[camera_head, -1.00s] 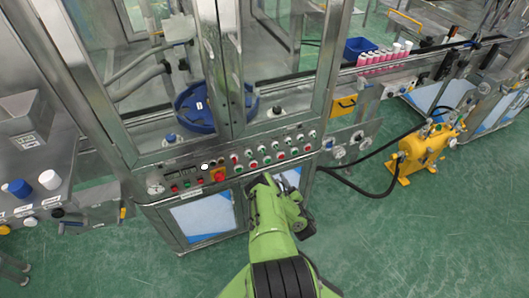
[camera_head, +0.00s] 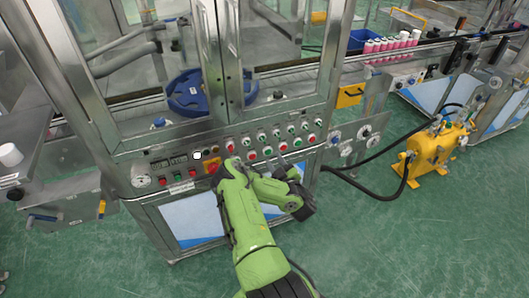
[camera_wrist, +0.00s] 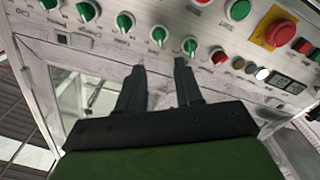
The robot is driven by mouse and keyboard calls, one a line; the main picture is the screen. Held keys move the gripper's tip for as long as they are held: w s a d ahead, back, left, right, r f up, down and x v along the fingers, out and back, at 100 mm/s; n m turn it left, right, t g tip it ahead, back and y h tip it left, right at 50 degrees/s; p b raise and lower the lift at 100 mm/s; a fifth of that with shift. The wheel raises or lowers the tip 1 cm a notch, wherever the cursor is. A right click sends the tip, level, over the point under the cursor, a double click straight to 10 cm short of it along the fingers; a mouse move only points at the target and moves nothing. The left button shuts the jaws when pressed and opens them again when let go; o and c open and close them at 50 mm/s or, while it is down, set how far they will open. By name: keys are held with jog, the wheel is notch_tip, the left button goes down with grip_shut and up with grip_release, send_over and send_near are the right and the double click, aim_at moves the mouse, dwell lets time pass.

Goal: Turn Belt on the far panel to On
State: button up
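The control panel (camera_head: 225,160) runs along the front of the glazed machine, with rows of green and red knobs. Its labels are too small to read, so I cannot tell which knob is Belt. In the wrist view, a row of green knobs (camera_wrist: 158,35) on white bases crosses the top, with a red knob (camera_wrist: 217,57) at its right. My gripper (camera_wrist: 159,66) is open and empty, fingers apart and pointing at the panel. The fingertips appear just below a green knob (camera_wrist: 190,45), apart from it.
A red emergency stop on a yellow plate (camera_wrist: 279,34) is at the wrist view's right, near small displays (camera_wrist: 287,82). In the head view, a yellow pump (camera_head: 437,147) with black hoses stands at the right. Open green floor (camera_head: 400,245) lies in front of the machine.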

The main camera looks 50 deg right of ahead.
aim_at(263, 141)
jog(key=b+x, duration=0.6)
jog(key=x, duration=0.4)
jog(key=shift+w+d, duration=0.15)
jog(key=shift+w, duration=0.15)
jog(key=shift+r, duration=0.1)
jog(key=shift+c, duration=0.3)
grip_shut()
